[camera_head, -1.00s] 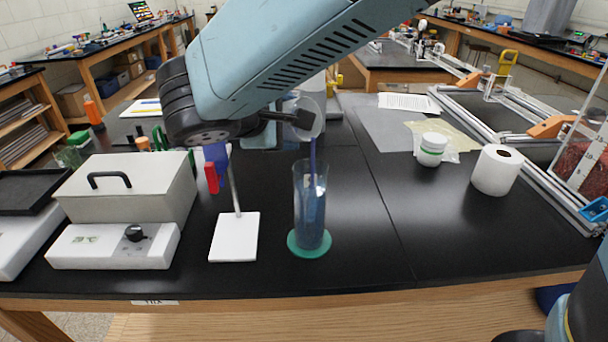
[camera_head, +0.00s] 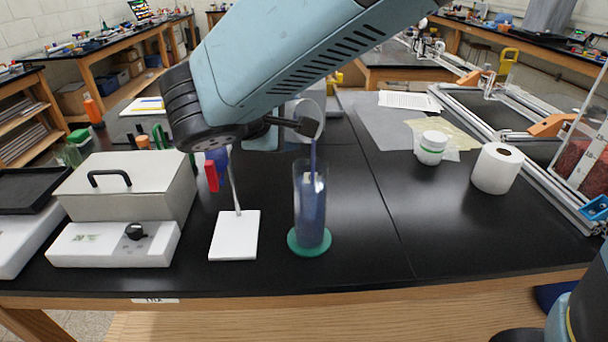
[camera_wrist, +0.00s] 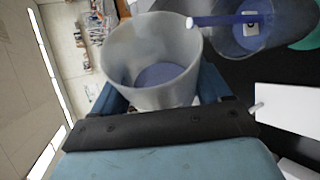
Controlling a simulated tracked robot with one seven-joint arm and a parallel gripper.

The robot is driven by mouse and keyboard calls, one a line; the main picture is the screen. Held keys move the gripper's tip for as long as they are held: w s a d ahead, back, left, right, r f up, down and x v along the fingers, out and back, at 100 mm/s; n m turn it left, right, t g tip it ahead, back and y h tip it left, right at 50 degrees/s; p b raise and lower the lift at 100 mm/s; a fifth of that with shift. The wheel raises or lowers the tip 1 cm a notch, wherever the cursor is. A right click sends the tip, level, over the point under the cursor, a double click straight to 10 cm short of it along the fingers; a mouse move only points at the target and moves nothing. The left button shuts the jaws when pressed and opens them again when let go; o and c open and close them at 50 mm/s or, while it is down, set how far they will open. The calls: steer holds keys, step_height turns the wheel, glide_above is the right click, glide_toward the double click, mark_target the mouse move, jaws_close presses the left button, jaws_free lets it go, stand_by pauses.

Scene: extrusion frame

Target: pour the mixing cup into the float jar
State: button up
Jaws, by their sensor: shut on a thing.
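My gripper (camera_head: 288,124) is shut on the mixing cup (camera_head: 306,118), a clear cup tipped over above the float jar (camera_head: 310,205). In the wrist view the mixing cup (camera_wrist: 152,60) has a little blue liquid at its bottom. A blue stream (camera_wrist: 222,19) runs from its rim into the float jar (camera_wrist: 262,35). The jar is a tall clear cylinder standing upright on a round green base (camera_head: 309,243). Blue liquid fills much of it. A small pale float shows inside the jar in the wrist view. The cup's rim is above the jar and apart from it.
A stand with a white base (camera_head: 234,236) and thin rod is left of the jar. A white lidded box (camera_head: 126,187) is farther left. The black bench between is clear.

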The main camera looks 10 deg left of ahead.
steer(key=shift+d+f+m+t+y+p, duration=0.1)
steer(key=shift+f+m+t+y+p, duration=0.3)
steer(key=shift+m+t+y+p, duration=0.15)
stand_by(1.6)
steer(key=shift+s+d+r+m+t+y, duration=0.15)
steer(key=shift+d+r+m+t+y, duration=0.1)
steer(key=shift+r+m+y, duration=0.25)
stand_by(0.8)
steer(key=shift+f+m+p, duration=0.2)
steer(key=shift+m+p, duration=0.05)
steer(key=shift+p, duration=0.1)
steer(key=shift+a+r+h, duration=0.1)
steer(key=shift+h, duration=0.15)
steer(key=shift+a+f+n+g+h, duration=0.3)
steer(key=shift+f+n+g, duration=0.1)
steer(key=shift+n, duration=0.4)
steer(key=shift+d+r+n+h, duration=0.1)
steer(key=shift+r+n+h, duration=0.15)
steer(key=shift+n+h, duration=0.05)
steer(key=shift+g, duration=0.3)
steer(key=shift+r, duration=0.1)
